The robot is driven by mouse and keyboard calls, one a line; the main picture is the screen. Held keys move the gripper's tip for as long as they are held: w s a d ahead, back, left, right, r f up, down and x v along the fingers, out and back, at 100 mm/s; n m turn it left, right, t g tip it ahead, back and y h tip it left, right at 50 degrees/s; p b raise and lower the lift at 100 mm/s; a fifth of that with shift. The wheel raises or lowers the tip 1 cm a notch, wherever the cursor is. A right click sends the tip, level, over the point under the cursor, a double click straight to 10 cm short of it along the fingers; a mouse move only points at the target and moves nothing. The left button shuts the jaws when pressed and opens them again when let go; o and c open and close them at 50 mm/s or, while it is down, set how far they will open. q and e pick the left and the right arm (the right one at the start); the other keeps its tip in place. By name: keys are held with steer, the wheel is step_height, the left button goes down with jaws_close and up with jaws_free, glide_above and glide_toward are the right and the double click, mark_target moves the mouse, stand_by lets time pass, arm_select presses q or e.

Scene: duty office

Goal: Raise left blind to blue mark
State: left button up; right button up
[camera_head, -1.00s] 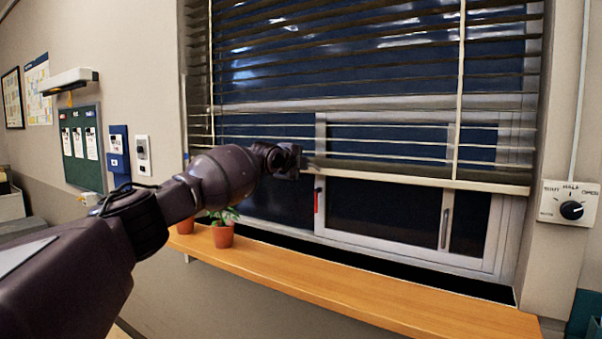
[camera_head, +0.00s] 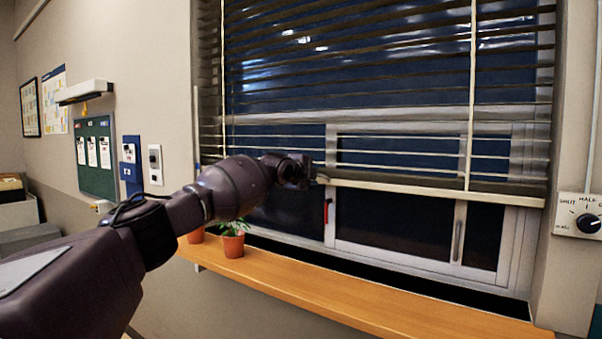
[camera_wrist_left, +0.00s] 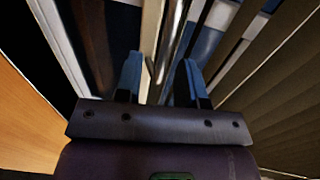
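The dark slatted blind (camera_head: 390,75) hangs over the window, and its pale bottom rail (camera_head: 440,190) crosses about mid-window. The rail's left part is hidden behind my left arm. My right gripper is out of view.
A wooden sill (camera_head: 340,295) runs below the window, with potted plants (camera_head: 233,244) at its left end under my arm. A rotary switch (camera_head: 586,222) is on the right wall.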

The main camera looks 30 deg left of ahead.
arm_select(q)
steer(key=p+v, duration=0.2)
steer(key=v, duration=0.8)
steer(key=shift+s+r, duration=0.15)
steer(key=shift+s, duration=0.05)
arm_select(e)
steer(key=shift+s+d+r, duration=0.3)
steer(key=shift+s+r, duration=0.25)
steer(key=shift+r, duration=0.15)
arm_select(q)
steer(key=shift+a, duration=0.15)
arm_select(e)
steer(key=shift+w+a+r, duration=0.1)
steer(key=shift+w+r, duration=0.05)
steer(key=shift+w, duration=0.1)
